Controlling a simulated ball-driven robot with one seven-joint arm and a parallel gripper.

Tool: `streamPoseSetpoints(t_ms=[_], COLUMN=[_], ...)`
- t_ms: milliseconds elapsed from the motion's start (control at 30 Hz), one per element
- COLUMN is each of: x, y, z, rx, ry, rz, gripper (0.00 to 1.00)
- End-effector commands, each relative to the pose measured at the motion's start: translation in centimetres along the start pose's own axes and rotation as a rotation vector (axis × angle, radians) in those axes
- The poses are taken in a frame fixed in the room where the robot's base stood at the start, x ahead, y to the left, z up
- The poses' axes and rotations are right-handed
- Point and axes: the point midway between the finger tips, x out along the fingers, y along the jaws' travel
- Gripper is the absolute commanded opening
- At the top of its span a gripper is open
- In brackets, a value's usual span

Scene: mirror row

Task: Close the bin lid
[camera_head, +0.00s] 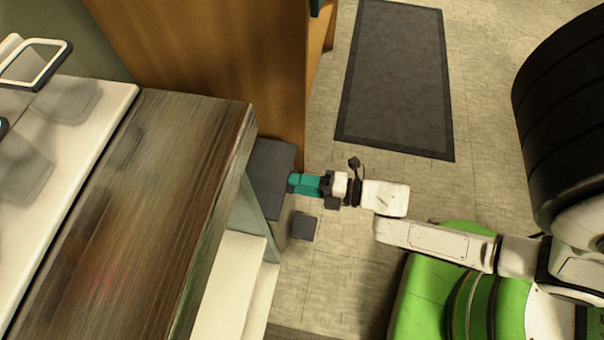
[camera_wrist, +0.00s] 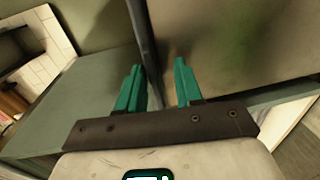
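The bin (camera_head: 288,223) is a grey box on the floor beside the wooden-topped counter, partly hidden by it. A dark flat panel (camera_head: 270,172), which looks like its lid, shows at the top; its exact angle is hard to tell. My gripper (camera_head: 293,183) has teal fingers and is at the right edge of this panel. In the wrist view my gripper (camera_wrist: 157,78) has its fingers apart. A dark narrow edge (camera_wrist: 143,45) runs between or just beyond them, with flat greenish-grey surfaces on both sides. I cannot tell whether the fingers touch it.
The wood-topped counter (camera_head: 130,200) fills the left. A wooden cabinet (camera_head: 225,65) stands behind the bin. A small dark square piece (camera_head: 305,226) sits low in front of the bin. A dark mat (camera_head: 395,80) lies on open tiled floor.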

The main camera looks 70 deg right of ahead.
Motion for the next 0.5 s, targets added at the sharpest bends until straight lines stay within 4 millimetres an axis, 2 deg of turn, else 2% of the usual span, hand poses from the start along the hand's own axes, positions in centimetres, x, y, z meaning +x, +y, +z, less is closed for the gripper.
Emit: streamPoseSetpoints(t_ms=[167, 500], x=[-1.6, -8.0], y=[0.1, 0.1], z=[0.1, 0.1], rx=[0.0, 0.0], ry=[-0.002, -0.002], rz=[-0.002, -0.005], gripper=[0.36, 0.36])
